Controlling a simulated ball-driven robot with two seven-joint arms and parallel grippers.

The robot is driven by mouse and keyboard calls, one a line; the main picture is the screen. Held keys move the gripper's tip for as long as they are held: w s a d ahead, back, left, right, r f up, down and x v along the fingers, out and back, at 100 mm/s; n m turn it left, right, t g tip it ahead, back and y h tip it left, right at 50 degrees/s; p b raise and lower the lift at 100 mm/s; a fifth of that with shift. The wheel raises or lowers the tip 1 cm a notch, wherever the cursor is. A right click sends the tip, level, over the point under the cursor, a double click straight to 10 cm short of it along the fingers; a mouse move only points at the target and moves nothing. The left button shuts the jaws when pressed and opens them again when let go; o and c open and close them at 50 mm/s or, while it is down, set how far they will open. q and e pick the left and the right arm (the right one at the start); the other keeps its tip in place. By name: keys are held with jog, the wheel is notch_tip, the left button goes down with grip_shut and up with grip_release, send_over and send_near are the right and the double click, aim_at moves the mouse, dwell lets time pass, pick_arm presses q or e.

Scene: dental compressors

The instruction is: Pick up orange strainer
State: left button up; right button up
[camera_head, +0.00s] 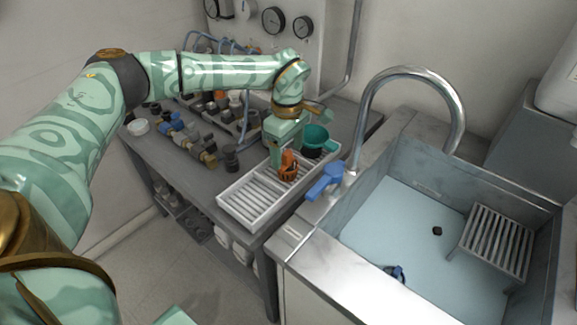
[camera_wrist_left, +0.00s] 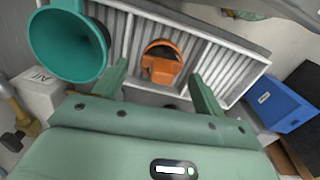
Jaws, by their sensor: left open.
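The orange strainer (camera_head: 288,172) stands in the white slatted rack on the grey table. It also shows in the left wrist view (camera_wrist_left: 161,68), between and beyond my two fingertips. My left gripper (camera_head: 285,150) is above and right at the strainer, pointing down, with its fingers partly hiding it. In the left wrist view the left gripper (camera_wrist_left: 160,85) is open, one finger to each side of the strainer, and I see no contact. My right gripper does not show.
A teal funnel (camera_head: 318,140) stands beside the left gripper and looms close in the wrist view (camera_wrist_left: 68,45). The white rack (camera_head: 238,208) has free slats around the strainer. Several fittings crowd the table's left.

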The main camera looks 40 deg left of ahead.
aim_at(287, 164)
pick_arm(q)
notch_tip(287, 164, down, 5)
jog(key=shift+s+f+b, duration=0.1)
jog(key=shift+b, duration=1.05)
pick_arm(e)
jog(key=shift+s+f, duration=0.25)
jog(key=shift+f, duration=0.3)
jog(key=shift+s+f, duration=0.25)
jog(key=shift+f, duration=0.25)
pick_arm(q)
jog(key=c, duration=0.9)
jog(key=shift+c, duration=0.2)
